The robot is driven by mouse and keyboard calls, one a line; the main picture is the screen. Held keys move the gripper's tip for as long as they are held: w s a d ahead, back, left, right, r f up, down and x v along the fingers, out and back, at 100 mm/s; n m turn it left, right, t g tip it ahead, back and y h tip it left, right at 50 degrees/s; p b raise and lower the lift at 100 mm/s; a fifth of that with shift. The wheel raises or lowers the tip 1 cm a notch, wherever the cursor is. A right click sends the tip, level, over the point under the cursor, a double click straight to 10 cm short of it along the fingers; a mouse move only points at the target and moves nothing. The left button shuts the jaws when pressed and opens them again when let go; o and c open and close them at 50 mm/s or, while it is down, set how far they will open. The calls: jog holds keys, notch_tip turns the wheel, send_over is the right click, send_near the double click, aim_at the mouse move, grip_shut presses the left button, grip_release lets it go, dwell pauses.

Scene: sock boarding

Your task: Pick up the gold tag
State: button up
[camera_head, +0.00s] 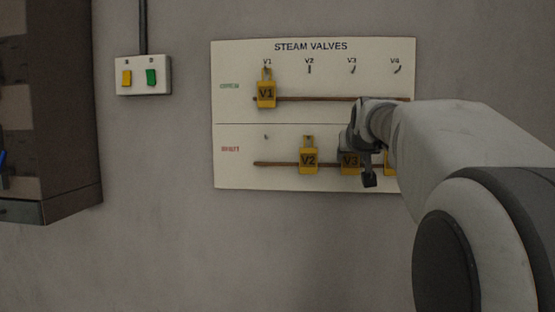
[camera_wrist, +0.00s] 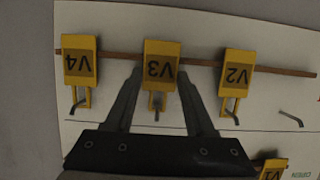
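Several gold-yellow tags hang on the white board; the task does not name which one. V1 (camera_head: 266,94) hangs in the upper row. V2 (camera_head: 308,158), V3 (camera_head: 348,161) and V4 (camera_head: 389,163) hang in the lower row, V4 mostly hidden by my arm. The wrist view shows V3 (camera_wrist: 161,65) upside down on its hook, with V2 (camera_wrist: 236,71) and V4 (camera_wrist: 81,62) on either side. My gripper (camera_wrist: 159,72) is open, its fingertips either side of V3. I cannot tell whether they touch it.
The steam valves board (camera_head: 240,140) has hooks and two brown horizontal rails, one behind the lower tags. A switch box (camera_head: 143,76) with yellow and green buttons is on the wall at left. A dark cabinet (camera_head: 60,110) stands at far left.

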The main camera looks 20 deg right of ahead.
grip_shut()
jog(key=shift+r, duration=0.1)
